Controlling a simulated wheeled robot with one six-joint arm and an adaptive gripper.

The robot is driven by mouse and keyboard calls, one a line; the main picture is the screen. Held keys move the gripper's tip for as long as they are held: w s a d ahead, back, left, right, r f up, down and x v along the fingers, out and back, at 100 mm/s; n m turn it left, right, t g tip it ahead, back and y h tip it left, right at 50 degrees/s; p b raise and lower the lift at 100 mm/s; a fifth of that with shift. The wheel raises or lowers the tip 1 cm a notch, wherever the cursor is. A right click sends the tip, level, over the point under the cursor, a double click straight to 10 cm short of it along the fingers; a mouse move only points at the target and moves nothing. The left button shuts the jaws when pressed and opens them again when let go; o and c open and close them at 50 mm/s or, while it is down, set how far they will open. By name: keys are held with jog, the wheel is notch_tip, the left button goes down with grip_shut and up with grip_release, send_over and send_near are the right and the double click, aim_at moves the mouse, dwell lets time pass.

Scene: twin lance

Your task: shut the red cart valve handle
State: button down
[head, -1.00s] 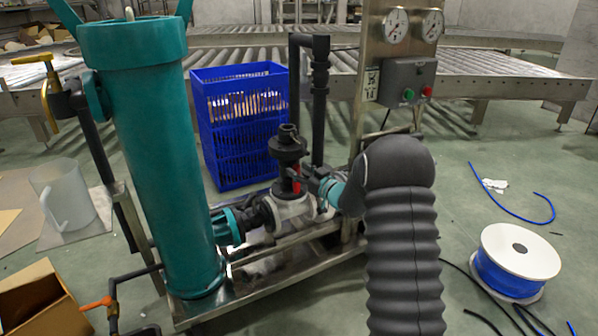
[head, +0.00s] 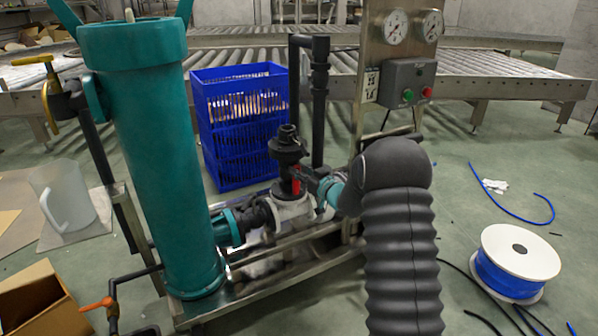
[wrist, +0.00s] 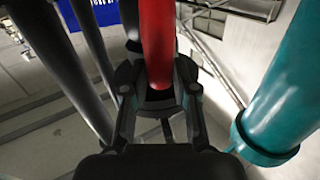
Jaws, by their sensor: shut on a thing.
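The red valve handle (head: 296,187) shows as a small red piece beside the black valve fitting (head: 287,150) on the cart. In the wrist view the red handle (wrist: 157,45) runs down from the top edge into the jaws. My gripper (wrist: 158,92) has its two black fingers on either side of the handle and is shut on it. In the head view my gripper (head: 308,180) reaches the handle from the right, and it hides part of the handle and fitting. The teal cylinder (head: 160,170) stands on the cart left of the valve.
A blue crate (head: 240,125) stands behind the cart. A gauge panel with a grey button box (head: 408,82) rises behind my arm. A cable spool (head: 513,262) lies on the floor at right. An orange-handled valve (head: 97,304) and a cardboard box (head: 40,300) are at lower left.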

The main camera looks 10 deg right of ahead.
jog(key=shift+w+d+f+m+t+h, duration=0.2)
jog(key=shift+d+f+m+t+h, duration=0.4)
jog(key=shift+m, duration=2.65)
jog(key=shift+w+d+f+m+t+h, duration=0.25)
jog(key=shift+d+f+m+t, duration=0.35)
jog(key=shift+m, duration=2.7)
jog(key=shift+w+d+f+m+t+h, duration=0.15)
jog(key=shift+d+f+m+t+h, duration=0.65)
jog(key=shift+m, duration=2.45)
jog(key=shift+a+f+g+y, duration=0.15)
jog(key=shift+f+g+y, duration=0.1)
jog(key=shift+g+y, duration=0.15)
jog(key=c, duration=0.9)
grip_release()
